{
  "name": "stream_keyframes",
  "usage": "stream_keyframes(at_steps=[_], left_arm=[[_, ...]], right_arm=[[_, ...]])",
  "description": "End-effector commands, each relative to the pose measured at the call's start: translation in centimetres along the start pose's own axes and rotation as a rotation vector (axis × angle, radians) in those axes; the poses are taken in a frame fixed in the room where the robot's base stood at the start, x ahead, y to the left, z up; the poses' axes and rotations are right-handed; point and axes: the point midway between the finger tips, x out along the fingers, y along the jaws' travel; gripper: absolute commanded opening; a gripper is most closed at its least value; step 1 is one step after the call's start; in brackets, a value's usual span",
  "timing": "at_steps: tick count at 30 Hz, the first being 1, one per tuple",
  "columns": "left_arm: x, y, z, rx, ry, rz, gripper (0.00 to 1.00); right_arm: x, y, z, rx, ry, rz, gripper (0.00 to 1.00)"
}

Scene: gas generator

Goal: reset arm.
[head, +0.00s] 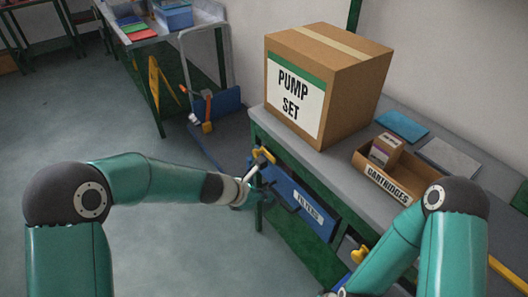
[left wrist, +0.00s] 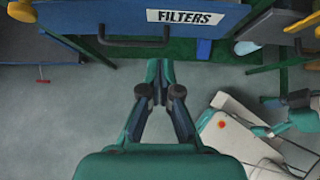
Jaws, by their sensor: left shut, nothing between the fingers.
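My left gripper (head: 256,186) is in front of the blue FILTERS drawer (head: 300,203), near its left end. In the left wrist view its fingers (left wrist: 159,75) are together with nothing between them. The drawer front also shows at the top of that view (left wrist: 230,18), with a dark bar handle beyond the fingertips. My right arm (head: 440,235) bends down at the lower right in the head view. Its gripper is cut off there, and its fingers are too small to judge in the left wrist view.
A grey workbench (head: 275,125) carries the PUMP SET box (head: 330,80), an open CARTRIDGES box (head: 385,183), a blue pad (head: 402,126) and a grey pad (head: 450,157). A blue trolley (head: 215,120) stands left of the bench. The floor on the left is clear.

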Motion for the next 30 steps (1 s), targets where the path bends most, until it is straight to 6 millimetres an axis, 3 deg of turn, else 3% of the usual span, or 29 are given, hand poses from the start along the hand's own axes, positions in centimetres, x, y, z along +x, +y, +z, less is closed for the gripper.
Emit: stream_keyframes(at_steps=[4,6,8,13,18,21,25,27,30], left_arm=[[-0.6,1.0,-0.7,-0.026,0.009,0.01,0.0],[-1.0,1.9,-2.3,-0.065,0.03,0.014,0.0],[-1.2,1.8,-4.9,-0.098,0.07,-0.003,0.0],[-2.7,-1.8,-15.1,0.012,0.262,-0.106,0.0],[-6.5,-8.3,-25.5,0.507,0.417,-0.323,0.0],[-8.4,-11.7,-28.9,0.894,0.399,-0.459,0.0],[-9.4,-14.6,-29.9,1.405,0.276,-0.561,0.0],[-9.4,-15.0,-29.5,1.627,0.214,-0.565,0.0],[-9.0,-14.4,-28.9,1.814,0.176,-0.545,0.0]], right_arm=[[-0.6,-0.2,0.0,0.0,0.0,0.0,0.87],[-1.3,-0.5,0.0,0.0,0.0,0.0,0.87],[-2.0,-0.7,0.0,0.0,0.0,0.0,0.87],[-3.6,-1.3,0.0,0.0,0.0,0.0,0.87],[-5.2,-1.9,0.0,0.0,0.0,0.0,0.87],[-5.6,-2.0,0.0,0.0,0.0,0.0,0.87],[-5.5,-2.0,0.0,0.0,0.0,0.0,0.87],[-5.4,-2.0,0.0,0.0,0.0,0.0,0.87],[-5.4,-2.0,0.0,0.0,0.0,0.0,0.87]])
